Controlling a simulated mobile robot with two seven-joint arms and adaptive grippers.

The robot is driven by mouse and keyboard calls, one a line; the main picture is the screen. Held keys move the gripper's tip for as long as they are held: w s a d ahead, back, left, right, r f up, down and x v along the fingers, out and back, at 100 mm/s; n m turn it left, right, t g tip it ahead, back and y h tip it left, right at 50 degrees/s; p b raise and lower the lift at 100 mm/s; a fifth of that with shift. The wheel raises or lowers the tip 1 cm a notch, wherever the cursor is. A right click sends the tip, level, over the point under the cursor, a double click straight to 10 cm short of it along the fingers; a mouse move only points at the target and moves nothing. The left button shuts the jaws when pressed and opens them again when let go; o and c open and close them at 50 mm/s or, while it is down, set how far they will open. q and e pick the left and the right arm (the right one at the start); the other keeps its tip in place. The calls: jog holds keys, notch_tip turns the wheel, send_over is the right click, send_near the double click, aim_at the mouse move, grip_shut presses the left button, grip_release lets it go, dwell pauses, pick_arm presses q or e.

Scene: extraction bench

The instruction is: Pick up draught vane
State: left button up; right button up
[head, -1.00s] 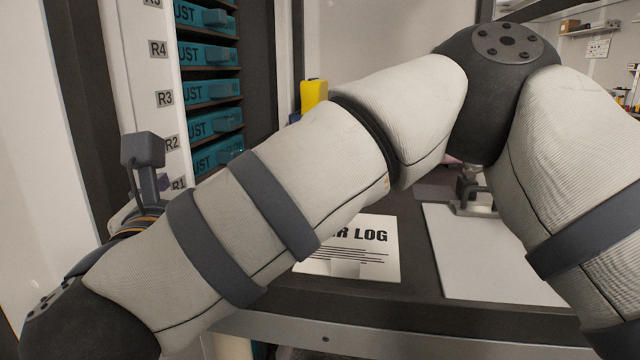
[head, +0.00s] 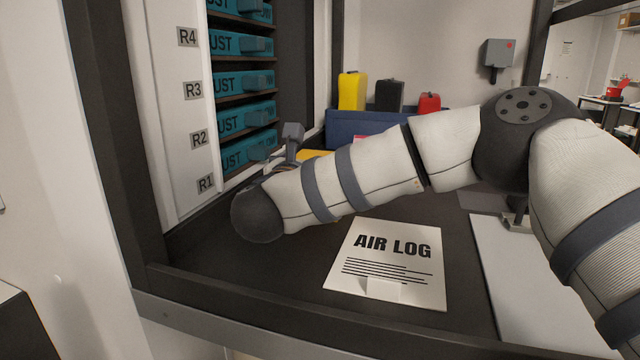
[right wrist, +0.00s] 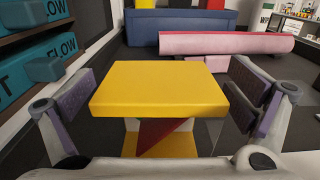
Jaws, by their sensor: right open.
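A yellow block-topped object (right wrist: 158,88) stands upright in the right wrist view, with a red and white part and a yellow base below its top. I take it for the draught vane, but no label shows. My right gripper (right wrist: 160,108) is open, its purple-padded fingers on either side of the yellow top with gaps at both sides. In the head view only a sliver of yellow (head: 315,155) shows behind my right arm, which hides most of the gripper. My left gripper is not in view.
A rack of teal cartridges (head: 245,118) stands close on the left. A blue box (head: 352,127) and a pink roll (right wrist: 225,43) lie behind.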

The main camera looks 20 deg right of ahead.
jog(key=c, duration=1.5)
